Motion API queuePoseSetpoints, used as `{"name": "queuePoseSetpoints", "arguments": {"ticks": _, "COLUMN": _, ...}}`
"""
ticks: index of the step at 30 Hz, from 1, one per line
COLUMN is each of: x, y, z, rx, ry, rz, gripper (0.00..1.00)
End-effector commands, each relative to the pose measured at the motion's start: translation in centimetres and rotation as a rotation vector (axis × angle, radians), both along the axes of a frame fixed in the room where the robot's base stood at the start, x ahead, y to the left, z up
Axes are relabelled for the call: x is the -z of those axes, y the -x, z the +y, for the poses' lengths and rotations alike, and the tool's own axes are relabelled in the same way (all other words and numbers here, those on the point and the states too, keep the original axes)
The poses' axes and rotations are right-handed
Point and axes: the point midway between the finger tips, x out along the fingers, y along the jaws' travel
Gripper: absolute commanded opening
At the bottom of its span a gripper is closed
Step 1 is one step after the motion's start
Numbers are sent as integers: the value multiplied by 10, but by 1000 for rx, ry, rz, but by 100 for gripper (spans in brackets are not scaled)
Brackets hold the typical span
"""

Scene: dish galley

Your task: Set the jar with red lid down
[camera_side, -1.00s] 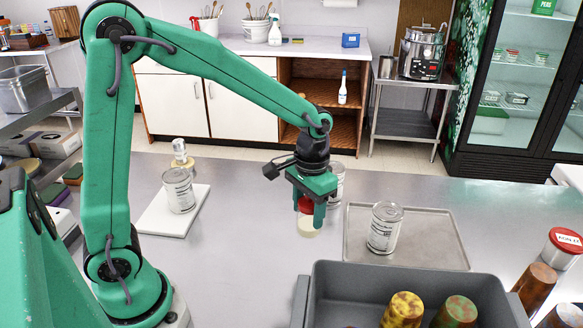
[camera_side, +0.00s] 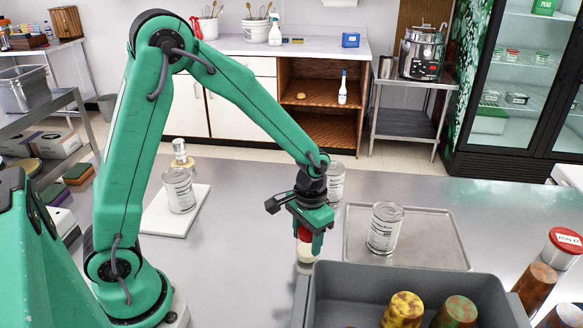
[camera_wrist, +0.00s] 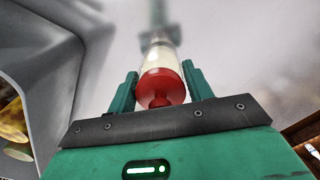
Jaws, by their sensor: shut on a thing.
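The jar with the red lid (camera_side: 306,252) is upright between the fingers of my gripper (camera_side: 308,239), low over the steel worktop, just behind the left back corner of the grey bin (camera_side: 410,272). I cannot tell whether its base touches the worktop. In the wrist view the red lid (camera_wrist: 160,86) faces the camera, with the pale jar body beyond it. My gripper's fingers (camera_wrist: 160,76) stand on both sides of the jar, shut on it. The fingers partly hide the lid in the side view.
A tray (camera_side: 440,258) with a can (camera_side: 385,229) lies to the right. A white board (camera_side: 154,218) with a can (camera_side: 180,190) lies to the left. Another can (camera_side: 336,182) stands behind my gripper. The grey bin holds several cups. The worktop between board and bin is clear.

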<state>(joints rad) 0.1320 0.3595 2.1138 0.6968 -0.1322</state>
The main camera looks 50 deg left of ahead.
Motion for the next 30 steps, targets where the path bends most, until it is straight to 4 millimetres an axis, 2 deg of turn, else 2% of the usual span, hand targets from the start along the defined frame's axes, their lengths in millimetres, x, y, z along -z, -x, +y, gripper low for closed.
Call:
{"name": "queuePoseSetpoints", "arguments": {"ticks": 14, "x": 6, "y": 0, "z": 0, "rx": 0, "ry": 0, "rz": -1, "gripper": 19}}
{"name": "queuePoseSetpoints", "arguments": {"ticks": 15, "x": 7, "y": 0, "z": 0, "rx": 0, "ry": 0, "rz": 0, "gripper": 53}}
{"name": "queuePoseSetpoints", "arguments": {"ticks": 18, "x": 7, "y": 0, "z": 0, "rx": 0, "ry": 0, "rz": 0, "gripper": 72}}
{"name": "queuePoseSetpoints", "arguments": {"ticks": 30, "x": 5, "y": 0, "z": 0, "rx": 0, "ry": 0, "rz": -2, "gripper": 73}}
